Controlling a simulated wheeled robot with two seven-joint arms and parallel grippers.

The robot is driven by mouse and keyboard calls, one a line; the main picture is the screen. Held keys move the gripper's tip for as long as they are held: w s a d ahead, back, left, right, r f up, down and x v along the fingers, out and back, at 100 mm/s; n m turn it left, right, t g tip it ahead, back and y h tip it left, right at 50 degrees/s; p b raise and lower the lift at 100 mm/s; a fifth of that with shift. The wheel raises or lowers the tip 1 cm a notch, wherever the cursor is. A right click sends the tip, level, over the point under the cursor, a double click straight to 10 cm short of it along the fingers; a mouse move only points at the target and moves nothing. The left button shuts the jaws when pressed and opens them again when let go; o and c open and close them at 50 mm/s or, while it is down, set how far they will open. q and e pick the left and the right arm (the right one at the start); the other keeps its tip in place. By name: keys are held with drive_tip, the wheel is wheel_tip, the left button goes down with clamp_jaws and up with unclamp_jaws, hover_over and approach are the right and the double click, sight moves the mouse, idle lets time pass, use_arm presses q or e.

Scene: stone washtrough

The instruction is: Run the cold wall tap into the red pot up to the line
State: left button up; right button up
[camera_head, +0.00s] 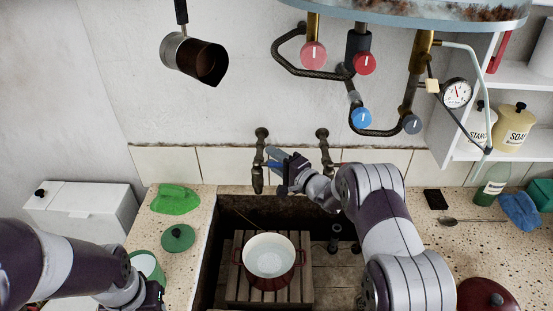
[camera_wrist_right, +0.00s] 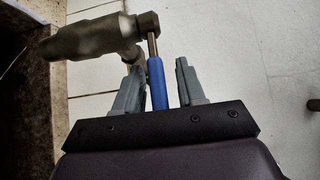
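The red pot (camera_head: 271,281) stands upright on a slatted wooden rack (camera_head: 237,284) in the trough. Its inside is cream with a pale round patch, perhaps water; I cannot make out a line. Two wall taps hang above, the left one (camera_head: 258,165) and the right one (camera_head: 323,145). No stream shows below the left tap. My right gripper (camera_head: 280,166) is beside the left tap. In the right wrist view, its fingers (camera_wrist_right: 158,90) are open on either side of a blue handle (camera_wrist_right: 157,82), with a gap on the right. My left gripper (camera_head: 152,296) is at lower left, its fingers unclear.
A green-rimmed container (camera_head: 147,266), green lid (camera_head: 178,238) and green cloth (camera_head: 175,199) are on the left counter. A metal jug (camera_head: 193,58) hangs on the wall. Pipes with red and blue knobs (camera_head: 360,118) are above. A bottle (camera_head: 491,185) and blue cloth (camera_head: 519,210) are at right.

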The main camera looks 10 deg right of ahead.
drive_tip(key=b+v, duration=0.1)
drive_tip(key=v, duration=1.1)
drive_tip(key=shift+s+d+b, duration=0.15)
drive_tip(key=shift+s+b, duration=0.05)
drive_tip(key=shift+b, duration=0.2)
drive_tip(key=shift+w, duration=0.15)
